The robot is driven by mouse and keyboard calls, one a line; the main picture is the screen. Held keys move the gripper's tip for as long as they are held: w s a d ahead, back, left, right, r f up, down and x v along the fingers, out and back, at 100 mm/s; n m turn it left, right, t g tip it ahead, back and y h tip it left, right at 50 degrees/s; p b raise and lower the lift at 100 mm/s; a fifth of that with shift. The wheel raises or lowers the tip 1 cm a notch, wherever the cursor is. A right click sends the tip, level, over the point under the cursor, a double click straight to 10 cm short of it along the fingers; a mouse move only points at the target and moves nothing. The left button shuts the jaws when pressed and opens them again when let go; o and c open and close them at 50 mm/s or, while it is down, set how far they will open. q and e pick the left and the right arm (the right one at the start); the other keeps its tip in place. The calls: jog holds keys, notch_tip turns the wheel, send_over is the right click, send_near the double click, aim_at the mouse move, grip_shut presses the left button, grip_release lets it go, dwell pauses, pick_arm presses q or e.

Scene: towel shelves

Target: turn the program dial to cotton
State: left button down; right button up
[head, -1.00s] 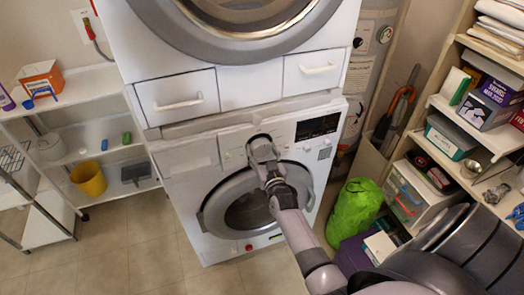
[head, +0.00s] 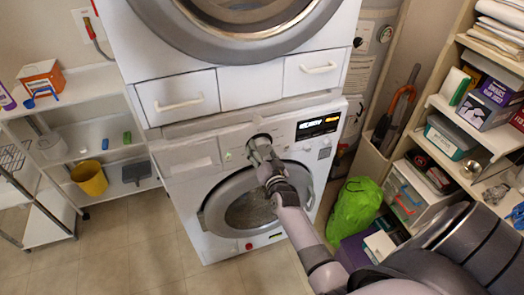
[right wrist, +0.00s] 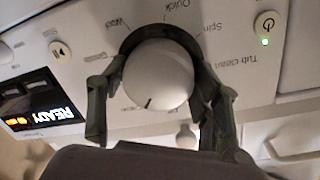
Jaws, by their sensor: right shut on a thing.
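The program dial (right wrist: 158,75) is a round white knob on the washer's control panel. Its black mark points down and slightly left in the right wrist view. Labels around it read Wool, Quick, Spin and Tub clean; I cannot make out a cotton label, and the lower part of the ring is hidden. My right gripper (right wrist: 160,72) is shut on the dial, one finger on each side. In the head view my right gripper (head: 260,148) covers the dial on the lower washer (head: 187,185). My left gripper is not in view.
The display (right wrist: 42,108) is lit and reads READY. A power button (right wrist: 265,22) has a green light beside it. The washer's round door (head: 212,213) is below the panel, with drawers (head: 178,98) above. A green bag (head: 356,207) and shelves stand at the right.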

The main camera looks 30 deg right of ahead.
jog(key=o, duration=1.1)
jog(key=shift+o, duration=0.2)
jog(key=v, duration=1.2)
jog(key=shift+f, duration=0.1)
